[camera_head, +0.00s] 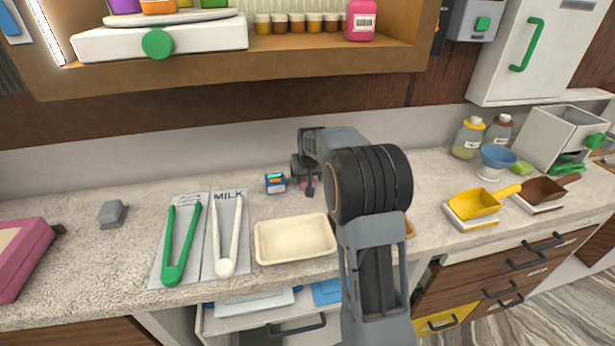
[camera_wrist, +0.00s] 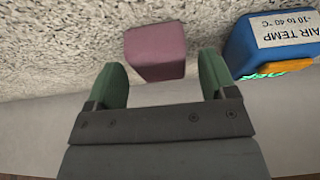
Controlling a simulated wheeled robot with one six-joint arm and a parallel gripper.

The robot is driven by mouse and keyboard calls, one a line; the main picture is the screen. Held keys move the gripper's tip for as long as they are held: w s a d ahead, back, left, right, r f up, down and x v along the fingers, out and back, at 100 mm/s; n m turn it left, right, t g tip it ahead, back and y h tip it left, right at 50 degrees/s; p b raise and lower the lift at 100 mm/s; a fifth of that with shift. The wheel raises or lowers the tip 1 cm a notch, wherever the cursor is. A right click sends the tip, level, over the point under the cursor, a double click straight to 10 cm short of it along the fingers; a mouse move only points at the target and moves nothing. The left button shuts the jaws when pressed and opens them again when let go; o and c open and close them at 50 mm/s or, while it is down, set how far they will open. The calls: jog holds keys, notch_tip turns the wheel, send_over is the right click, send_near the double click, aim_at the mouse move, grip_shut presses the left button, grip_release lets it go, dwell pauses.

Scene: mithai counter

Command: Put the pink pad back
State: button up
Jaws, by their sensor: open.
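The pink pad (camera_wrist: 156,52) is a small dull-pink block on the speckled counter, in the upper middle of the wrist view. In the head view only a bit of pink (camera_head: 305,184) shows by my gripper, mostly hidden by it. My gripper (camera_wrist: 163,80) has its two green fingers apart. The pad lies just beyond and between the fingertips in the wrist view, and nothing is held. In the head view my gripper (camera_head: 308,178) is low over the back of the counter; I cannot tell if it touches the pad.
A blue air-temperature device (camera_wrist: 275,45) stands close beside the pad; it also shows in the head view (camera_head: 275,183). A cream tray (camera_head: 295,240), green tongs (camera_head: 180,240) and white tongs (camera_head: 228,240) lie in front. A grey block (camera_head: 112,212) is at left. A shelf (camera_head: 250,68) overhangs behind.

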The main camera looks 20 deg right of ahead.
jog(key=d+v, duration=0.1)
jog(key=v, duration=1)
jog(key=s+a+f, duration=0.2)
jog(key=s+a, duration=0.2)
jog(key=s, duration=0.4)
jog(key=s+a+f+n, duration=0.1)
jog(key=s+a, duration=0.3)
jog(key=s, duration=0.5)
jog(key=s+a+f+n+g+y, duration=0.1)
jog(key=s+a+f, duration=0.2)
jog(key=s, duration=0.5)
jog(key=shift+s+a+f, duration=0.15)
jog(key=shift+a+f, duration=0.1)
jog(key=shift+a, duration=0.45)
notch_tip(320, 180, up, 5)
jog(key=p, duration=0.4)
